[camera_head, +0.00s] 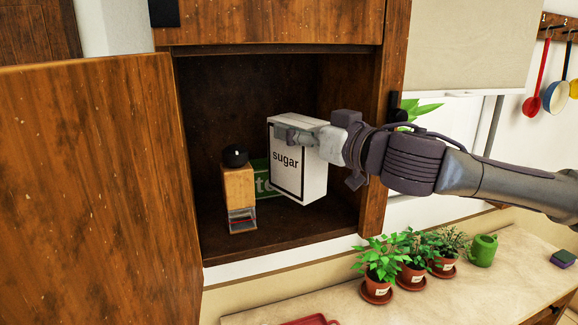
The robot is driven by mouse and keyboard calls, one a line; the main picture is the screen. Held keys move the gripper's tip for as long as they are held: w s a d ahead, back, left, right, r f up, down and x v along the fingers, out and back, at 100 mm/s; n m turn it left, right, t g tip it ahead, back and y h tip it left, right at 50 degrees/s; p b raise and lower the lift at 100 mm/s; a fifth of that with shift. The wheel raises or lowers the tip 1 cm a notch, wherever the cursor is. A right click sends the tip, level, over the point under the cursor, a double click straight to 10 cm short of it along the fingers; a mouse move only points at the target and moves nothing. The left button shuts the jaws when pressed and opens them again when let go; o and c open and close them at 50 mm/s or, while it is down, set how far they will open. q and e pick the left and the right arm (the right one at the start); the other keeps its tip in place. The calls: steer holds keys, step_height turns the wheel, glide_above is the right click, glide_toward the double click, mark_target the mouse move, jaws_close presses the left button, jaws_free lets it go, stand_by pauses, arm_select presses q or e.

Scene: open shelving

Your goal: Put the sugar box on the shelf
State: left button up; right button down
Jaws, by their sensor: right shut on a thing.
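The white sugar box (289,178), with a black border and the word "sugar", is held slightly tilted in the opening of the wooden wall cabinet. My right gripper (300,136) is shut on its upper part, with the arm reaching in from the right. The box appears to be above the cabinet's shelf (290,231), with its lower end off the boards. My left gripper is not in view.
A wooden grinder with a black knob (239,193) stands on the shelf at left. A green box (262,180) is partly hidden behind the sugar box. The open cabinet door (100,190) fills the left side. Potted plants (378,262) stand on the counter below.

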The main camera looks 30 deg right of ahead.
mark_target(297, 159)
steer(key=f, duration=0.3)
steer(key=shift+w+f+b, duration=0.1)
steer(key=shift+w+b, duration=0.2)
steer(key=shift+b, duration=0.1)
steer(key=shift+w+f+b, duration=0.2)
steer(key=shift+f+b, duration=0.2)
steer(key=shift+f, duration=0.85)
steer(key=shift+s, duration=0.2)
steer(key=c, duration=0.6)
jaws_free()
steer(key=shift+f, duration=0.1)
steer(key=shift+c, duration=0.2)
steer(key=shift+o, duration=1.2)
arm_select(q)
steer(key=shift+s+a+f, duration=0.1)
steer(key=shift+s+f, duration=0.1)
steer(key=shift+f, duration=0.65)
arm_select(e)
steer(key=shift+a, duration=0.1)
